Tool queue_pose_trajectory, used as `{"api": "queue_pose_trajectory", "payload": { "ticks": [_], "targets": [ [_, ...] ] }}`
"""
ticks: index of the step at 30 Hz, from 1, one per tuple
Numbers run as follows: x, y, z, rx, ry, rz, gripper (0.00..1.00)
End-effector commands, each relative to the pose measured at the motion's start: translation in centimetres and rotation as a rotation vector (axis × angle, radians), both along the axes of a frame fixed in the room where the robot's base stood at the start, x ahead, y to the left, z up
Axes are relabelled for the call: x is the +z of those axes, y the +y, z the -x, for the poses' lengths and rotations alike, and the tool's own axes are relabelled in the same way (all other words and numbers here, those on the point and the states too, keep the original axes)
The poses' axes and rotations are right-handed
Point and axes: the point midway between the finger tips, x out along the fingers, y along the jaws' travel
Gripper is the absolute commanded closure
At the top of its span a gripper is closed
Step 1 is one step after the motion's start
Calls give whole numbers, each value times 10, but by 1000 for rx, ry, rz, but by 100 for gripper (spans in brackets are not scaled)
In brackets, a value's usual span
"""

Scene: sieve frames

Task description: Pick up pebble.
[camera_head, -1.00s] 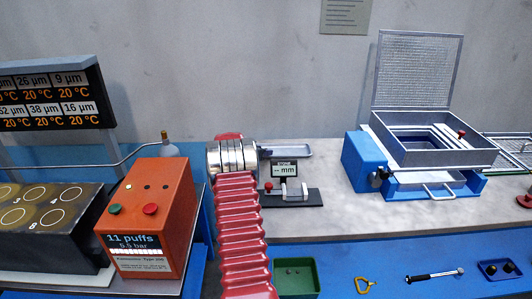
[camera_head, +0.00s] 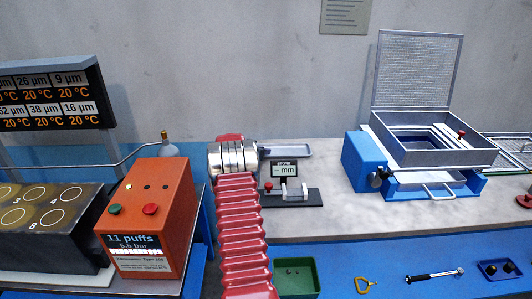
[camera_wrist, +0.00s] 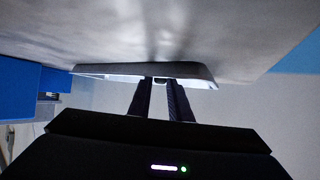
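My gripper (camera_wrist: 160,80) is at the grey shallow tray (camera_wrist: 105,71) in the wrist view. Its two dark fingers are a little apart, with their tips at the tray. A small dark thing shows between the tips; it may be the pebble, but it is too small to tell, and so is whether the fingers touch it. In the head view the tray (camera_head: 292,151) lies behind the measuring device (camera_head: 285,172), and my red arm and silver wrist hide the fingers.
A green bin (camera_head: 309,285) with small dark bits hangs at the bench front. An orange box (camera_head: 165,200) stands left of my arm. A blue sieve machine (camera_head: 362,163) with an open lid stands right. The worktop between device and machine is clear.

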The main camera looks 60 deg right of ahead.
Motion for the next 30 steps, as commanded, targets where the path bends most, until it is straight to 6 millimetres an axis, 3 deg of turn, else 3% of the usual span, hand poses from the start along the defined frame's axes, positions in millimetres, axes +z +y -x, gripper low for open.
{"api": "queue_pose_trajectory", "payload": {
  "ticks": [6,22,30],
  "targets": [
    [-3,1,1,0,1,-3,100],
    [-1,1,1,0,1,-4,100],
    [23,0,0,0,-1,-1,100]
  ]
}}
